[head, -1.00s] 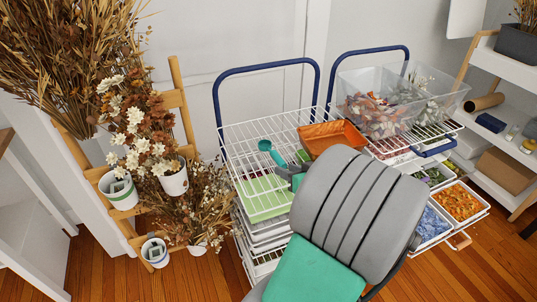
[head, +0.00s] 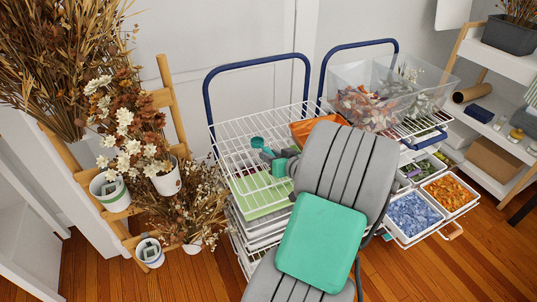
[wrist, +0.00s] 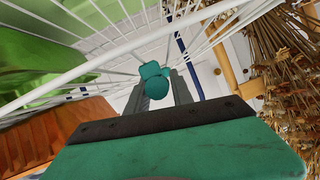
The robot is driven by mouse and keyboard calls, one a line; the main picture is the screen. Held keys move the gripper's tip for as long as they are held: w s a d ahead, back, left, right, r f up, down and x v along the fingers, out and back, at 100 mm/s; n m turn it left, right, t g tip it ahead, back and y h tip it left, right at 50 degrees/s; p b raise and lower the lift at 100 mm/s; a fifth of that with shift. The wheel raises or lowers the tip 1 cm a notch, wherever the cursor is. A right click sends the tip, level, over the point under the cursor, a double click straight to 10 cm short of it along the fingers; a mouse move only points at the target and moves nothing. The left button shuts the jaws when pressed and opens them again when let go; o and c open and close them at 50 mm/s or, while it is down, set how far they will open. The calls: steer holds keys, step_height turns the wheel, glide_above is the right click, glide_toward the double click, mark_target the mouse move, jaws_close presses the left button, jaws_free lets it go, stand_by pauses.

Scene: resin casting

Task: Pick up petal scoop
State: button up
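The teal petal scoop (head: 257,142) lies on the white wire top shelf of the left cart, its round bowl towards the back. My gripper (head: 267,154) is low over the shelf, just right of and in front of the bowl, and hides part of the handle. In the wrist view the scoop (wrist: 155,82) shows at the tips of my two grey fingers (wrist: 166,84), overlapping the left one. A gap shows between the fingers, so my gripper looks open. I cannot tell whether a finger touches the scoop.
An orange tray (head: 303,130) sits on the wire shelf (head: 232,150), right of my gripper and partly behind my arm. Blue cart handles (head: 258,62) rise behind. Clear bins (head: 352,88) stand on the right cart. Dried flowers (head: 125,130) on a wooden ladder stand left.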

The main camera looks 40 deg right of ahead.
jaws_close()
stand_by(0.3)
